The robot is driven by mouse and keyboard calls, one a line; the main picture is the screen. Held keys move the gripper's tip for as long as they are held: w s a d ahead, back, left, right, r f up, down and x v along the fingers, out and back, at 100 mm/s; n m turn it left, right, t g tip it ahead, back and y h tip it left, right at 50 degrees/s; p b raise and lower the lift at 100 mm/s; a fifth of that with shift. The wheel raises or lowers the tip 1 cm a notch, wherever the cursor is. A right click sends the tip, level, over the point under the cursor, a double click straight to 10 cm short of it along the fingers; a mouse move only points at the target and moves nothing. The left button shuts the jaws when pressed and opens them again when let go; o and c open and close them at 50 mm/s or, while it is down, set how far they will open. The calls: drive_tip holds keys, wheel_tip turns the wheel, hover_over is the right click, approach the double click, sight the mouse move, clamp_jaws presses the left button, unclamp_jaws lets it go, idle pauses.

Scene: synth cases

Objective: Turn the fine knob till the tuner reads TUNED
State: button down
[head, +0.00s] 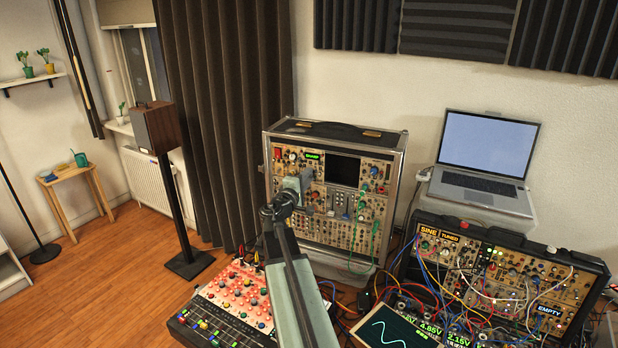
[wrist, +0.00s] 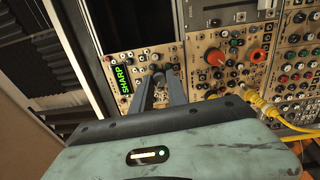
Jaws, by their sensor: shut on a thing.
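The tuner's small display (head: 312,156) glows green in the upper part of the tall case and reads SHARP. In the wrist view the same SHARP display (wrist: 124,79) appears sideways, left of my fingers. My gripper (wrist: 158,78) is shut on a small dark knob at the panel, the fine knob (wrist: 157,68); the fingers cover most of it, and I cannot read its label. In the head view my gripper (head: 303,184) reaches the panel just below the tuner, and my arm hides the knob there.
A second case (head: 500,262) at right has displays reading SINE, TUNED and EMPTY, with many patch cables. A laptop (head: 485,150) stands behind it. A red mixer panel (head: 235,300) lies front left. A yellow cable (wrist: 262,108) runs close right of my gripper.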

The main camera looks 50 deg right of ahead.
drive_tip(key=shift+a+n, duration=0.15)
drive_tip(key=shift+n, duration=0.35)
drive_tip(key=shift+w, duration=0.1)
drive_tip(key=c, duration=1.3)
unclamp_jaws()
drive_tip(key=v, duration=0.7)
drive_tip(key=shift+s+a, duration=0.25)
drive_tip(key=shift+a, duration=0.05)
